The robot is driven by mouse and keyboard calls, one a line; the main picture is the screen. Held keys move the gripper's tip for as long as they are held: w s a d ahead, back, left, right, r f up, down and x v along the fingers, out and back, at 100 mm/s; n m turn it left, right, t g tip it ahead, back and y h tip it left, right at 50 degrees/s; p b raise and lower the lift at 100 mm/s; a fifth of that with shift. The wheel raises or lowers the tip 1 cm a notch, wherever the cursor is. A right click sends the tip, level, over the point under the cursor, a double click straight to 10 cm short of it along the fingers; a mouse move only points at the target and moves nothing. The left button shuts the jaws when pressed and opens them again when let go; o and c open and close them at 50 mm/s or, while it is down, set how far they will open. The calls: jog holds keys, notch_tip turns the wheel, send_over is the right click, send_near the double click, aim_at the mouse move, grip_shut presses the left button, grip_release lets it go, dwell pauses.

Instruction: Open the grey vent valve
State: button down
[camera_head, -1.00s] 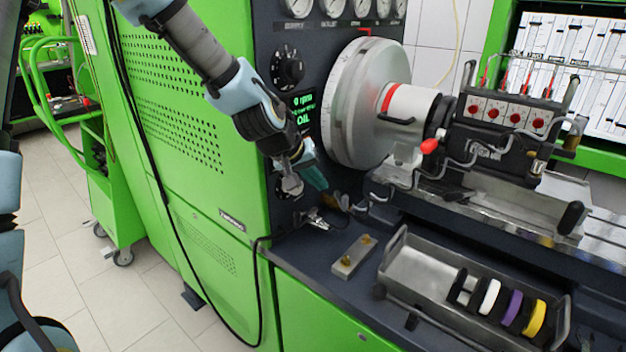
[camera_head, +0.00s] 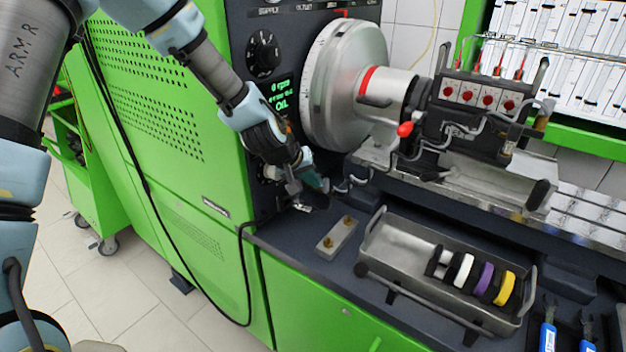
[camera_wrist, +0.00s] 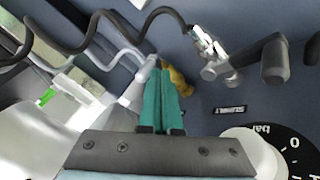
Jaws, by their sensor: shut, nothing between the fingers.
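My gripper (camera_head: 316,184) is low at the right edge of the dark control panel, above the bench top. In the wrist view its two teal fingers (camera_wrist: 161,85) are together and empty. A brass-coloured part (camera_wrist: 180,80) is just behind and right of the fingertips; I cannot tell if they touch. A silver fitting with a small lever (camera_wrist: 214,62) is to the right of the fingers, apart from them. A grey cylindrical handle (camera_wrist: 274,60) is farther right. I cannot tell which of these is the grey vent valve. The head view mostly hides this area behind my gripper.
A large metal flywheel (camera_head: 330,90) stands above my gripper. Bent pipes (camera_wrist: 110,40) run close to the fingers. A round gauge (camera_wrist: 285,150) is at lower right in the wrist view. A small metal block (camera_head: 337,238) and a tray with coloured rings (camera_head: 400,246) lie on the bench.

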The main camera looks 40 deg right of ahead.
jog(key=d+n, duration=0.1)
jog(key=s+d+n+t+b, duration=0.1)
jog(key=s+d+n+b, duration=0.1)
jog(key=d, duration=0.1)
jog(key=shift+s+d+t+y, duration=0.1)
jog(key=shift+s+t+y, duration=0.1)
jog(key=shift+t+y, duration=0.15)
dwell(0.6)
jog(key=shift+s+d+r, duration=0.1)
jog(key=shift+d, duration=0.15)
dwell(0.4)
